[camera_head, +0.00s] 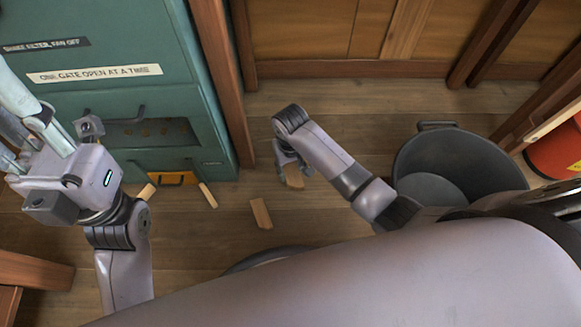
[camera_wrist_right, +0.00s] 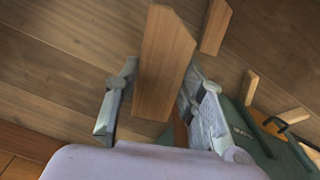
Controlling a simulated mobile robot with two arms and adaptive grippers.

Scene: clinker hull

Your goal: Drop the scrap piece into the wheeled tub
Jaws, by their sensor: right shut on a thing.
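My right gripper (camera_head: 291,170) is shut on a wooden scrap piece (camera_head: 295,178), left of the grey tub and apart from it. In the right wrist view, the scrap piece (camera_wrist_right: 163,65) stands out between the two fingers (camera_wrist_right: 150,100). The round dark grey tub (camera_head: 408,160) is on the floor at the right, with a handle on its far rim. Its near side is hidden by my arm and body, and no wheels show. My left gripper (camera_head: 28,115) is at the far left, before the green cabinet, its fingertips partly cut off.
Loose wooden pieces lie on the floor (camera_head: 261,213) and by the green cabinet's (camera_head: 120,105) low opening (camera_head: 207,195). A red container (camera_head: 556,152) stands right of the tub. Wooden posts and panels line the back. Floor between right gripper and tub is clear.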

